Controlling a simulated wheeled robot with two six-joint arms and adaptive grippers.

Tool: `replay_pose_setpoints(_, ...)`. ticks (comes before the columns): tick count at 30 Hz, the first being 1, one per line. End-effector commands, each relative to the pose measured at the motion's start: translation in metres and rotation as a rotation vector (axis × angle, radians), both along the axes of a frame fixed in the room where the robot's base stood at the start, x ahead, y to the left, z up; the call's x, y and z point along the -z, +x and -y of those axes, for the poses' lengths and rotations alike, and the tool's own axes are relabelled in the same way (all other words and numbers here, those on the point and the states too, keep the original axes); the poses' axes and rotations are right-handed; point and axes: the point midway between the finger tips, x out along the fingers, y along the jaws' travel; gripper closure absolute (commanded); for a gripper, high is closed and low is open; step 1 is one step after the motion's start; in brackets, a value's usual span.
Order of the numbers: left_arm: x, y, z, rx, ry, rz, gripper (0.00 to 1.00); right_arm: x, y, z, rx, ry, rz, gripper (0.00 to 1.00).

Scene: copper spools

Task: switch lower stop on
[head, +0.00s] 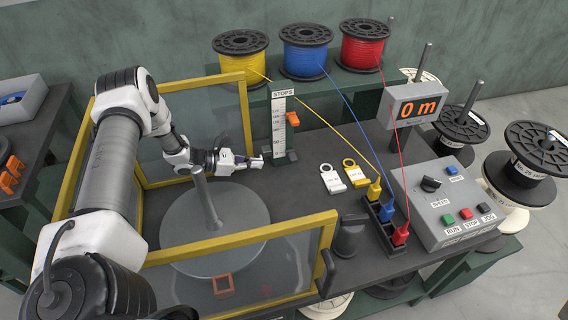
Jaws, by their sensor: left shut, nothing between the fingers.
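A white upright scale labelled STOPS (281,125) stands at the back of the bench, in the middle of the head view. An orange stop (293,119) sits on its right side at mid-height. A dark green block (291,155) is low at its foot; I cannot tell whether this is the lower stop or part of the base. My left gripper (258,162) is shut and empty. It points right, with its tips just left of the scale's foot; contact cannot be told. My right gripper is out of view.
A yellow-framed clear guard (247,241) surrounds a grey disc with a post (205,200) below my left arm. Several wire spools stand behind. A control box (446,205), a 0 m display (416,104) and a dark block with coloured plugs (384,232) are right.

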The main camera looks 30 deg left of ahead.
Motion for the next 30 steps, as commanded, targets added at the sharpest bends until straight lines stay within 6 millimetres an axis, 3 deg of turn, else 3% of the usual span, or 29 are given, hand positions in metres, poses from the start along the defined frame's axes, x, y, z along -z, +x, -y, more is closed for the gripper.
replay_pose_setpoints(5, 0.004, 0.007, 0.006, 0.001, 0.000, -0.002, 1.00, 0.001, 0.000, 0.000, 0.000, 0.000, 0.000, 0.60)
replay_pose_setpoints(18, 0.030, 0.064, 0.055, 0.001, -0.001, -0.003, 1.00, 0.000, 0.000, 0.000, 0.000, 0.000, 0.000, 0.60)
replay_pose_setpoints(30, 0.033, 0.072, 0.062, -0.002, -0.003, -0.001, 1.00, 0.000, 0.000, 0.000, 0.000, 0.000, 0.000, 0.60)
